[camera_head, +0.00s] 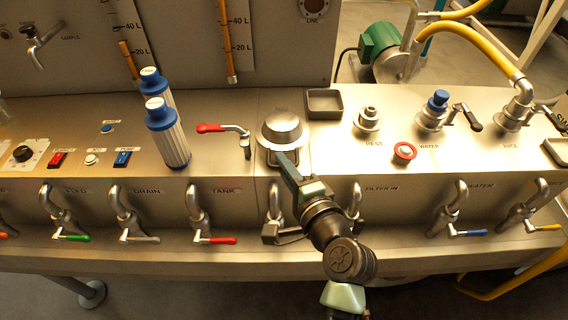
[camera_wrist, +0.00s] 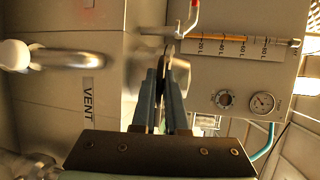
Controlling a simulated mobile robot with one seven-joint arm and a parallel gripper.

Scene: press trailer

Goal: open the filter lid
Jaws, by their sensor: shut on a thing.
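The filter lid (camera_head: 283,127) is a round silver dome on the steel counter, in the middle of the head view. It looks seated on its ring, though my gripper covers its front side. My gripper (camera_head: 281,158) reaches in from the front right, its fingertips at the lid's near edge. In the wrist view my gripper (camera_wrist: 167,75) has its two long blue-grey fingers close together on a thin grey part at their tips. That part seems to be the lid's front edge or handle; its exact shape is hidden.
A red-handled valve (camera_head: 222,131) and blue-capped filter cartridges (camera_head: 167,135) stand left of the lid. A square dark tray (camera_head: 324,104) lies close behind it on the right. Pipes with lever taps (camera_head: 200,210) line the counter's front, flanking my arm.

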